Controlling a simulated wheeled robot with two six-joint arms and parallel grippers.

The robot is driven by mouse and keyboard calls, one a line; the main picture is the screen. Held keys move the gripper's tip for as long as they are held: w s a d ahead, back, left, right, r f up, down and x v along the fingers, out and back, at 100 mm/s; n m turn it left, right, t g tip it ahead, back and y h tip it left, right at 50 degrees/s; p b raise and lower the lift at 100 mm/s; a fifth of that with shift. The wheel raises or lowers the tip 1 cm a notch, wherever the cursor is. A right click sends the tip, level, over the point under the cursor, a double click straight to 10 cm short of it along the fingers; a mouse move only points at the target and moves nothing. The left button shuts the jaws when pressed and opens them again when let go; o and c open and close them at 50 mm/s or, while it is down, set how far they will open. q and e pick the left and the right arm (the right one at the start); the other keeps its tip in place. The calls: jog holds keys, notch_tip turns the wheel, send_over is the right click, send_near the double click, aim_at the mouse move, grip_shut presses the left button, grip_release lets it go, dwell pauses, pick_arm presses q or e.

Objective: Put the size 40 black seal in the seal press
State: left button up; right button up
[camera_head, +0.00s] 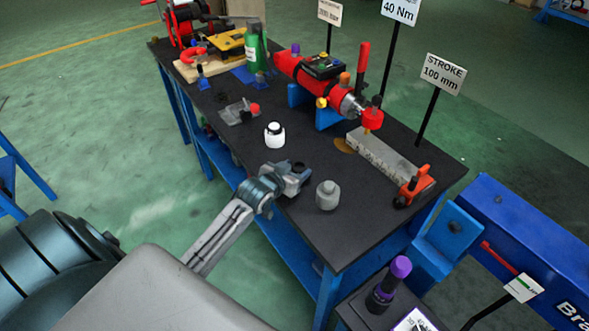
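My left gripper (297,177) is over the near edge of the black table (265,190), between a white round piece with a dark top (274,136) and a grey knobbed piece (327,196). Its fingers are small and dark against the table, so I cannot tell whether they are open or hold anything. I cannot make out a size 40 black seal. No part in view is clearly labelled as the seal press. My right gripper is not in view.
A red cylinder unit (318,78) stands on blue supports at the back. A grey bar with a red clamp (410,187) is at right. A green bottle (255,48) stands farther left. A purple-topped device (390,284) is on a stand at front right.

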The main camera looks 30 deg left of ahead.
pick_arm(q)
jog(key=shift+o, duration=0.8)
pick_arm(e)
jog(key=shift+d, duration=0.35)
pick_arm(q)
jog(key=shift+r, duration=0.1)
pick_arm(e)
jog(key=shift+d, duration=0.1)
